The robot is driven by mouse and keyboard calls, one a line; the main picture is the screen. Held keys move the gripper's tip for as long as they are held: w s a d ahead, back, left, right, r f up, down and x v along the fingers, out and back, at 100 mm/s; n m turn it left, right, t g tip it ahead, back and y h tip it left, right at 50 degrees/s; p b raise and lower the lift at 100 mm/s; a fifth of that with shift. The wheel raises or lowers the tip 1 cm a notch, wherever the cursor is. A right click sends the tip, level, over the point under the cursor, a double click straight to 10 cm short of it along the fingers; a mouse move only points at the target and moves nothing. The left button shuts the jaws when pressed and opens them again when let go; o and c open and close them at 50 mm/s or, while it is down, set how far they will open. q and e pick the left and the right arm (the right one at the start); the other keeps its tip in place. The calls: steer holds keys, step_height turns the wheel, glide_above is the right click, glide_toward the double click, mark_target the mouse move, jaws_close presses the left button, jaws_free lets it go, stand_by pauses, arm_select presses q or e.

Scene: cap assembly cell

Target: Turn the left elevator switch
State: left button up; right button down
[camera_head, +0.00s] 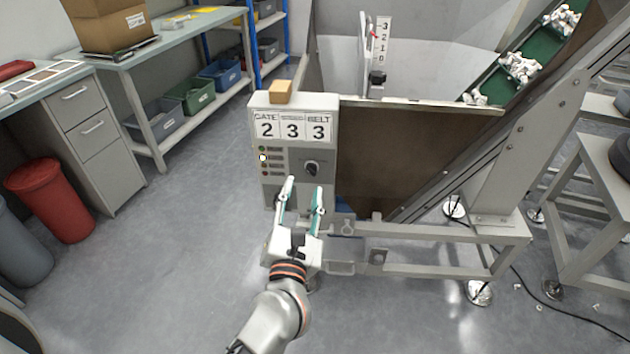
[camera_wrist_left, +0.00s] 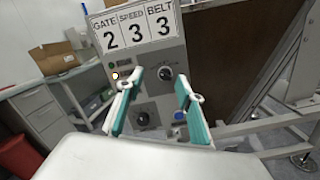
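A grey control panel (camera_head: 285,150) with the numbers 2, 3, 3 on top stands at the left end of the hopper. One round black knob (camera_head: 312,168) shows on it in the head view; it is also in the left wrist view (camera_wrist_left: 165,74). The left wrist view shows a second black knob (camera_wrist_left: 142,118) lower left and a blue button (camera_wrist_left: 180,116) lower right, seen between my fingers. I cannot read which is the left elevator switch. My left gripper (camera_head: 304,187) is open and empty in front of the panel's lower part, its teal-padded fingers pointing at it.
A small cardboard box (camera_head: 281,91) sits on top of the panel. A brown hopper wall (camera_head: 400,160) and a green inclined conveyor (camera_head: 535,48) are to the right. A workbench (camera_head: 150,45) and a red bin (camera_head: 50,198) stand at left. Floor between is clear.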

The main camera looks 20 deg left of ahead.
mark_target(311, 172)
arm_select(q)
steer(key=shift+w+a+f+n+g+b, duration=0.1)
steer(key=shift+w+a+f+n+g, duration=0.25)
steer(key=shift+w, duration=1.1)
steer(key=shift+w+f+n+b, duration=0.25)
steer(key=shift+w+n, duration=0.35)
steer(key=shift+w, duration=0.9)
steer(key=shift+w+a+f+n+g, duration=0.2)
steer(key=shift+w+f+n, duration=0.2)
steer(key=shift+w, duration=1.05)
steer(key=shift+r, duration=0.1)
jaws_close()
